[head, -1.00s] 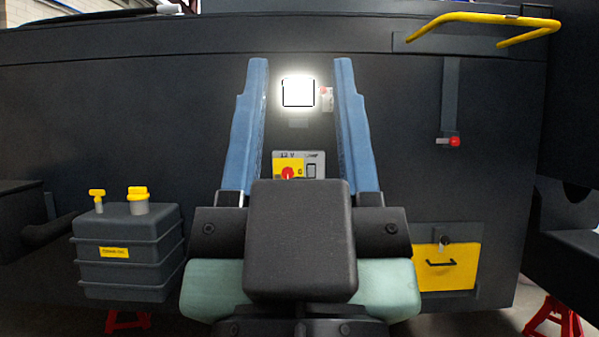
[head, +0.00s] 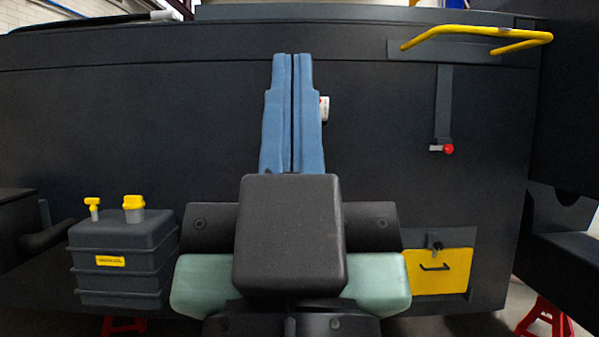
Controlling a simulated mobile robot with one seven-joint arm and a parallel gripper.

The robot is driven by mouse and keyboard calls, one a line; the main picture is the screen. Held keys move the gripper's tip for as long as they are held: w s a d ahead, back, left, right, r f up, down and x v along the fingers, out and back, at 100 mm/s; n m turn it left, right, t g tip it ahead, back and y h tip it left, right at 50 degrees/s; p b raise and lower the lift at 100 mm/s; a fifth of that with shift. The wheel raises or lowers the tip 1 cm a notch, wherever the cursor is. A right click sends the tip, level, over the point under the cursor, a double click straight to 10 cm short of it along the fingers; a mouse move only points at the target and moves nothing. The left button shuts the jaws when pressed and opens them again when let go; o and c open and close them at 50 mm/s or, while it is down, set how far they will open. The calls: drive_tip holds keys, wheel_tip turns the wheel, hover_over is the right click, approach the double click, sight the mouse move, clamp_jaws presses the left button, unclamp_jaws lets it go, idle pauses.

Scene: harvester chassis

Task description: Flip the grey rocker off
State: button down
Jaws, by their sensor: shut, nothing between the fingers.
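My gripper (head: 292,58) is in the middle of the head view, its two long blue fingers side by side and shut with nothing between them. It points at the dark chassis panel (head: 400,115). The grey rocker and the small switch plate around it are hidden behind my gripper, so I cannot see the rocker's position. The lamp is also out of sight behind the fingers. A small white and red part (head: 324,108) shows just right of the fingers. I cannot tell whether the fingertips touch the panel.
A yellow handrail (head: 478,35) juts out at the upper right. Below it is a red-knobbed lever (head: 447,149). A yellow hatch (head: 440,272) is at the lower right. A dark ribbed tank (head: 122,262) with yellow caps stands at the lower left. Red stands (head: 545,320) are underneath.

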wheel_tip(320, 180, up, 24)
drive_tip(key=p, duration=2.2)
drive_tip(key=shift+r, duration=0.25)
drive_tip(key=shift+f, duration=0.1)
drive_tip(key=shift+w, duration=0.1)
